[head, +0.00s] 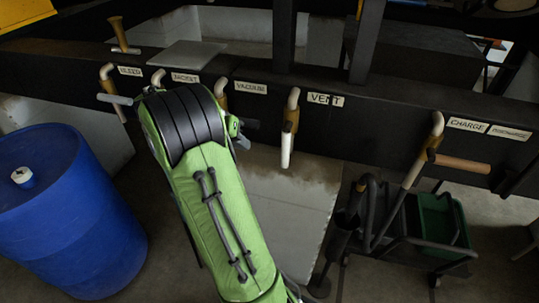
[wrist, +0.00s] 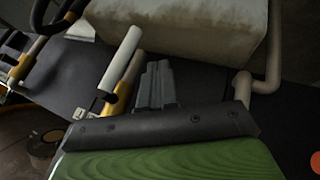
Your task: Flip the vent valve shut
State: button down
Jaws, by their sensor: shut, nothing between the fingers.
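The vent valve has a brass-coloured body (head: 290,121) under a beige pipe elbow, left of the VENT label (head: 325,99). Its white handle (head: 286,151) hangs straight down in the head view. My green arm hides most of my gripper there. In the wrist view my gripper (wrist: 156,84) shows as grey fingers, shut and empty. A pale handle (wrist: 122,60) on a yellow valve body stands just left of the fingers, apart from them in the picture. I cannot tell for certain which valve this is.
The VACUUM label (head: 250,87) and its valve are left of the vent valve, partly behind my arm. The charge valve handle (head: 462,163) sticks out right. A blue drum (head: 65,210) stands left; a cart with a green bin (head: 437,222) stands right.

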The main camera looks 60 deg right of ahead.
aim_at(284, 159)
jog(key=s+d+f+b, duration=0.2)
jog(key=s+d+f, duration=0.3)
jog(key=s+f, duration=0.1)
jog(key=shift+s+d+f, duration=0.25)
jog(key=shift+d+f, duration=0.1)
jog(key=shift+f, duration=0.05)
jog(key=shift+s+f+g, duration=0.15)
jog(key=shift+s+g, duration=0.35)
jog(key=shift+g, duration=0.1)
jog(key=shift+s+d+f+n+g+p, duration=0.1)
jog(key=shift+s+n+g+p, duration=0.2)
jog(key=shift+s+g+p, duration=0.15)
jog(key=shift+s+d+n+g+h+p, duration=0.15)
jog(key=shift+s+n+g+h+p, duration=0.4)
jog(key=shift+s+g, duration=0.5)
jog(key=s+d+r+n+g+h, duration=0.1)
jog(key=s+r+n+g+h, duration=0.3)
jog(key=s+r+g, duration=0.2)
jog(key=shift+s+d+g+h+p, duration=0.2)
jog(key=shift+s+g+h+p, duration=0.15)
jog(key=shift+s+g, duration=0.75)
